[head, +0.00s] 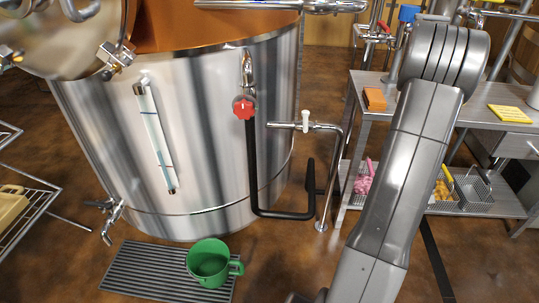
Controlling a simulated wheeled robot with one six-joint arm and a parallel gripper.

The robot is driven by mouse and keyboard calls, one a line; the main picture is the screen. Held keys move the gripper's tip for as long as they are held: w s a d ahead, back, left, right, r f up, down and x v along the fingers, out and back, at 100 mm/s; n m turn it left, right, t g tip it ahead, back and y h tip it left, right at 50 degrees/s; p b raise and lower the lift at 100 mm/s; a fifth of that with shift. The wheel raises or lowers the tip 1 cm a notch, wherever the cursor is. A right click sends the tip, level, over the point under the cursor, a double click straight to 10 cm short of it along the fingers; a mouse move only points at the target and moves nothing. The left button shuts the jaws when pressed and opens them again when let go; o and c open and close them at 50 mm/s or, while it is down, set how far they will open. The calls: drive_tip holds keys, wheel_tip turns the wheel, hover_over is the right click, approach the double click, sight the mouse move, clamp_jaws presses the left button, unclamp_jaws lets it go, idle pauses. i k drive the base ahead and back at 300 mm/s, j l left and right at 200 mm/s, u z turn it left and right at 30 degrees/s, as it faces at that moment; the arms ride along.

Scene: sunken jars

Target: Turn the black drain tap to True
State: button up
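A large steel vessel (215,130) with a copper-coloured inside fills the left and middle of the head view. A metal tap (112,218) sticks out low on its left side, above the floor grating. I see no clearly black handle on it. A black pipe (252,165) runs down from the red knob (243,108), along the floor and up again at the right. I cannot tell a separate black tap on that pipe. My arm rises at the right, in front of the table. My gripper is not in view.
A green jug (209,263) stands on the dark floor grating (150,272). A white-handled valve (305,122) sits on a metal pipe right of the vessel. A steel table (515,146) with baskets below is at the right. A wire rack (28,205) stands at the left edge.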

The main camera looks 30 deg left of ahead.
sight(109, 205)
drive_tip(key=k+u, duration=0.15)
drive_tip(key=u, duration=0.25)
drive_tip(key=k+u, duration=0.15)
drive_tip(key=u, duration=0.25)
drive_tip(key=k+j+u, duration=0.15)
drive_tip(key=u, duration=0.25)
drive_tip(key=i+j+u, duration=0.15)
drive_tip(key=u, duration=0.35)
drive_tip(key=i+j+u, duration=0.15)
drive_tip(key=u, duration=0.3)
drive_tip(key=i+j+u, duration=0.15)
drive_tip(key=u, duration=0.35)
drive_tip(key=i+j, duration=0.1)
drive_tip(key=i, duration=0.75)
